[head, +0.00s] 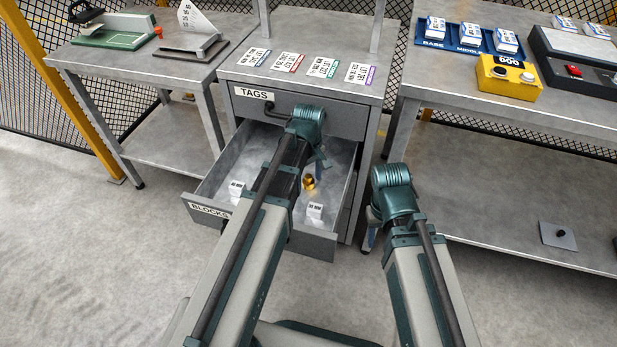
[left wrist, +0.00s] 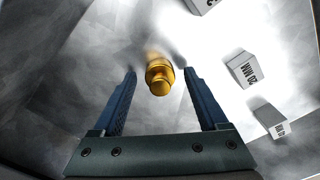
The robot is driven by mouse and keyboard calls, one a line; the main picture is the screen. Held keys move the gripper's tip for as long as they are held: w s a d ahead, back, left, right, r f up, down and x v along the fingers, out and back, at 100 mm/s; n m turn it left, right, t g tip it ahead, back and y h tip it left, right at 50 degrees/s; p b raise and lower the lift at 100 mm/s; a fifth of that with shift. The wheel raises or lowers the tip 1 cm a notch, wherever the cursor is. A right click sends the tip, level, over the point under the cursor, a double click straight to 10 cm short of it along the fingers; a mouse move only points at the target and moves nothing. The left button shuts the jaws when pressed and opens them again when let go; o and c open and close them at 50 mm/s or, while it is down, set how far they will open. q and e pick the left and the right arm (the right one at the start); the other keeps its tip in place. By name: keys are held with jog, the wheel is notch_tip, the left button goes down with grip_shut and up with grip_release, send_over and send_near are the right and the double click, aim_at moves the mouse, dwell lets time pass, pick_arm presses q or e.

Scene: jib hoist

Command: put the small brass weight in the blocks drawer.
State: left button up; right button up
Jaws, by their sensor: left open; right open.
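The small brass weight (head: 309,182) is inside the open blocks drawer (head: 320,243), toward its right side. In the left wrist view the weight (left wrist: 159,77) is near the fingertips, in the gap between them, with clear space to each finger. I cannot tell whether it rests on the drawer floor. My left gripper (head: 320,165) reaches down into the drawer beside the weight, partly hidden by my wrist; in its wrist view its fingers (left wrist: 160,98) are apart and empty. My right gripper (head: 369,235) hangs to the right of the drawer, mostly hidden behind its wrist.
White blocks lie in the drawer, one at left (head: 236,188) and one at front right (head: 315,211). The tags drawer (head: 330,120) above is shut. Side tables stand left (head: 130,58) and right (head: 480,110). The floor in front left is clear.

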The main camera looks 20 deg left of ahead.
aim_at(309, 176)
pick_arm(q)
notch_tip(309, 176, up, 12)
jog(key=p, duration=1.2)
jog(key=s+d+m, duration=0.3)
jog(key=s+m, duration=0.1)
jog(key=s+d+m, duration=0.4)
jog(key=s+m, duration=0.1)
jog(key=s+d+m+y, duration=0.1)
jog(key=s+d+m, duration=0.2)
jog(key=s+m, duration=0.2)
jog(key=shift+s+d, duration=0.15)
jog(key=shift+d, duration=0.15)
